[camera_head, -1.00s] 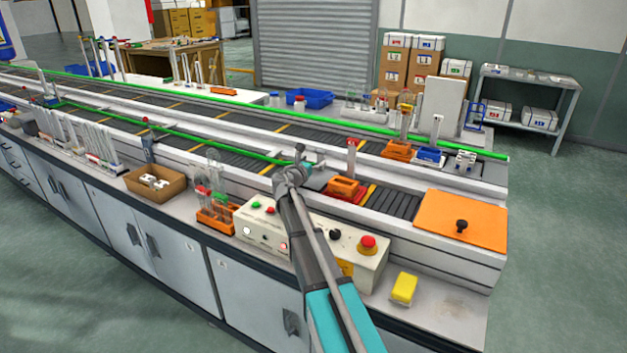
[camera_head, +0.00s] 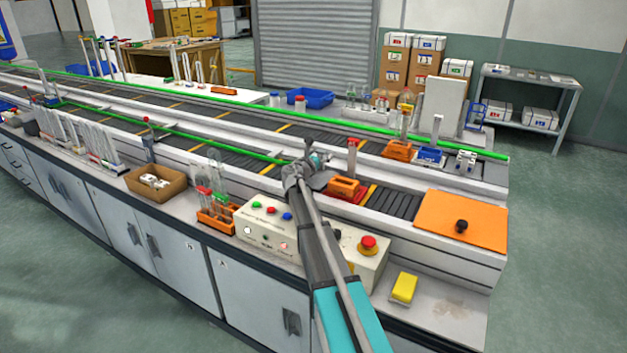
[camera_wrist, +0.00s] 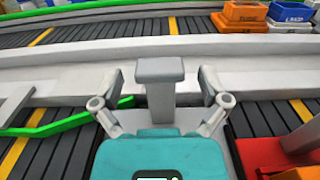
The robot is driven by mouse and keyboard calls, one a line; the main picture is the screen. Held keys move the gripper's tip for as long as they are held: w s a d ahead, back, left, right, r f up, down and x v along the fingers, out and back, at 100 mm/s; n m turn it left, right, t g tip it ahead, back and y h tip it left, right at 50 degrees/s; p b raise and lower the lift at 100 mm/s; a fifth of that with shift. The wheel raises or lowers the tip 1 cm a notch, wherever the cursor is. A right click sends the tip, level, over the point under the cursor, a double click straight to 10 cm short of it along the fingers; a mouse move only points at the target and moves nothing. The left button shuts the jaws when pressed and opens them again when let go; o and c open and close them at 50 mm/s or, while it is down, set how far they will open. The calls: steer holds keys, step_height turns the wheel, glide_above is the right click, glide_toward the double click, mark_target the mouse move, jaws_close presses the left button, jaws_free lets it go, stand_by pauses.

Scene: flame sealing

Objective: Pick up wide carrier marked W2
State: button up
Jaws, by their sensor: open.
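My gripper (camera_head: 314,165) is open and empty above the near conveyor; its spread fingers also show in the wrist view (camera_wrist: 161,98). An orange carrier (camera_head: 343,187) with a red-topped tube stands on a red base just right of my gripper. Another orange carrier (camera_head: 397,151) stands farther back at the right; it shows at the top of the wrist view (camera_wrist: 244,17), apart from my fingers. A third orange carrier (camera_head: 216,217) holding tubes stands on the near bench. I cannot read a W2 mark on any of them.
A blue carrier (camera_head: 431,156) and a white block (camera_head: 465,161) stand beside the far orange carrier. A green rail (camera_head: 200,141) runs along the conveyor. A control box (camera_head: 262,230) with buttons stands on the near bench, near a yellow block (camera_head: 404,288).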

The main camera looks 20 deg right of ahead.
jaws_close()
stand_by(0.4)
steer(key=shift+w+r, duration=0.15)
steer(key=shift+r, duration=0.05)
step_height(320, 180, up, 10)
steer(key=p, duration=1)
steer(key=shift+f, duration=0.2)
stand_by(0.6)
